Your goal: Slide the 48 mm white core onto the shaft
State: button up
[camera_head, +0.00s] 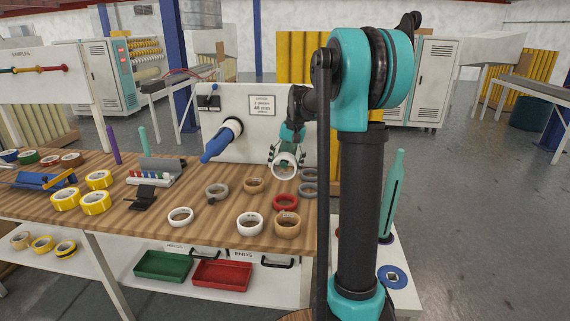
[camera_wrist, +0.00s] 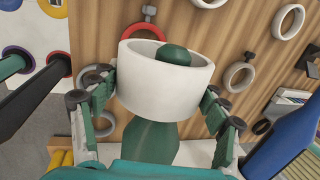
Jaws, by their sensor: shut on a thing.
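The white core (camera_head: 284,168) is a wide, smooth ring. My gripper (camera_head: 287,155) is shut on it and holds it in the air above the table's back edge. In the wrist view the core (camera_wrist: 160,88) sits between the fingers, its opening tilted upward. A dark green rounded form (camera_wrist: 150,140) shows below and through the core; I cannot tell what it is. A blue body at the wrist view's right edge (camera_wrist: 290,145) looks like this shaft.
The wooden table (camera_head: 150,228) carries loose rings: white (camera_head: 180,217), grey (camera_head: 216,191), red (camera_head: 286,202), tan (camera_head: 287,225). Yellow rolls (camera_head: 95,203) and a blue dispenser (camera_head: 45,180) stand left. Green (camera_head: 162,265) and red (camera_head: 222,274) trays sit on the shelf below.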

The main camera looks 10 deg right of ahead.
jog(key=shift+f, duration=0.2)
jog(key=o, duration=1.2)
jog(key=shift+o, duration=0.2)
jog(key=shift+r, duration=0.1)
jog(key=v, duration=1.2)
jog(key=shift+c, duration=0.5)
